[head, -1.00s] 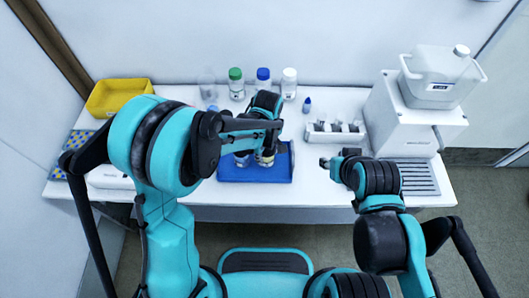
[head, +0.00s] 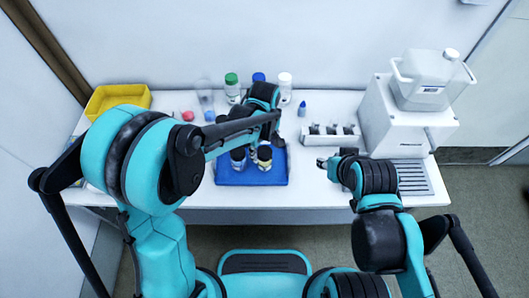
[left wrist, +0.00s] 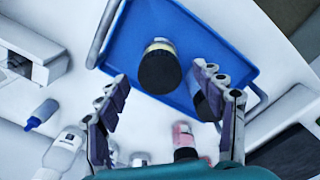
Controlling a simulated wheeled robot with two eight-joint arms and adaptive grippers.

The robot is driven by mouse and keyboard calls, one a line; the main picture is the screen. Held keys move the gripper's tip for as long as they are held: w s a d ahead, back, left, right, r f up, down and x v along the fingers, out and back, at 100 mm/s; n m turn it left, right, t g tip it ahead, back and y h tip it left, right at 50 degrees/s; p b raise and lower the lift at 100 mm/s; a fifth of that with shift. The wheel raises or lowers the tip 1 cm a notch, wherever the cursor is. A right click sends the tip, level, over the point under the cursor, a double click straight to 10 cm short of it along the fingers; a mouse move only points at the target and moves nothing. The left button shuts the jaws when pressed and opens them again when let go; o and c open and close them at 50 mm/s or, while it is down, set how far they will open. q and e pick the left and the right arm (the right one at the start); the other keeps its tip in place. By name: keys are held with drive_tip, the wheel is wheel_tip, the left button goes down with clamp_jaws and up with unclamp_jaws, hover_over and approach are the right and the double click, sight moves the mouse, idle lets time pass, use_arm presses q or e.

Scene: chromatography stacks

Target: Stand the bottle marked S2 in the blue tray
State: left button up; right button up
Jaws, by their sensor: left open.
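The blue tray (head: 252,180) lies on the table, with two dark-capped bottles standing in it. One bottle (head: 264,157), with a yellowish band, is on the right. The other bottle (head: 238,158) is on the left. I cannot read any S2 mark on them. My left gripper (head: 272,136) is above the tray's back part, open and empty. In the left wrist view, the right-hand bottle (left wrist: 158,68) shows ahead between the open fingers, and the other is partly behind one finger. My right gripper (head: 323,163) is right of the tray, too small to read.
Behind the tray stand a green-capped bottle (head: 232,88), a blue-capped bottle (head: 258,77) and a white-capped bottle (head: 285,85). A small dropper bottle (head: 302,109) and a white rack (head: 330,135) are to the right. A yellow bin (head: 118,98) is back left.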

use_arm(q)
wheel_tip(320, 180, up, 6)
drive_tip(key=shift+r+p, duration=0.1)
drive_tip(key=shift+p, duration=0.7)
drive_tip(key=shift+a+r, duration=0.1)
drive_tip(key=shift+r, duration=0.15)
drive_tip(key=s+a+r+m+t, duration=0.3)
drive_tip(key=s+a, duration=0.3)
drive_tip(key=a, duration=0.2)
drive_tip(key=s+a+r+m+t, duration=0.4)
drive_tip(key=s+a+r+m, duration=0.1)
drive_tip(key=a, duration=0.4)
drive_tip(key=shift+s+a+r+m, duration=0.3)
drive_tip(key=shift+s+m, duration=0.2)
drive_tip(key=shift+s, duration=0.15)
